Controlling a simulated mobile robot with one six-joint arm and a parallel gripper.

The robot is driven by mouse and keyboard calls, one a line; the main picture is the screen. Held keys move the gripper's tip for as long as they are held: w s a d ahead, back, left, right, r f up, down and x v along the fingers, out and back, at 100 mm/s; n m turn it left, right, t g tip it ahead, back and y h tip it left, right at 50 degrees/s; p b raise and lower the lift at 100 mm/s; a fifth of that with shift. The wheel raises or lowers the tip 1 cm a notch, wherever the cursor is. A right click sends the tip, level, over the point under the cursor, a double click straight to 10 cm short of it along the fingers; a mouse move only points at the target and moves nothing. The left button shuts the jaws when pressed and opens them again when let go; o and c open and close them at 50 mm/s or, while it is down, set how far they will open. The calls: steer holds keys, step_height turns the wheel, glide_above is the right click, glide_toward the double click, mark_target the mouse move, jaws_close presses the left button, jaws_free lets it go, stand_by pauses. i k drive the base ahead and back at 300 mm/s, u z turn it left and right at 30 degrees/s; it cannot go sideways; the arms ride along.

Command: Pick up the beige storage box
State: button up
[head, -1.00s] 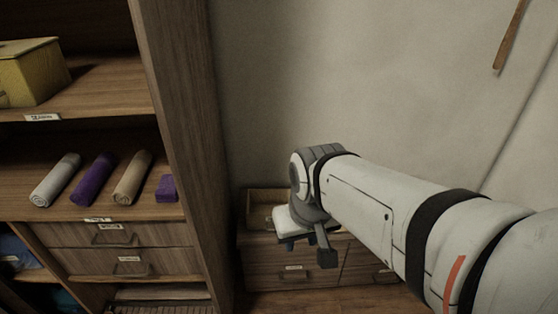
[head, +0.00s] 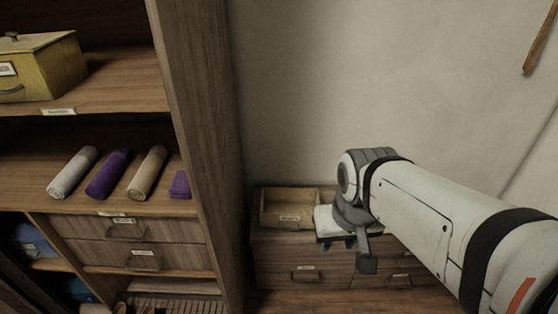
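The tall wooden shelf (head: 195,130) stands close on the left. It holds a yellow lidded box (head: 45,68), several rolled cloths (head: 108,173) and a purple block (head: 180,184). The low cabinet (head: 285,262) has drawers with handles. A plain wall rises behind it.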

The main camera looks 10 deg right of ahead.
mark_target(287, 208)
steer(key=u, duration=2.9)
steer(key=k, duration=1.6)
steer(key=z, duration=1.9)
steer(key=i, duration=0.9)
steer(key=z, duration=0.05)
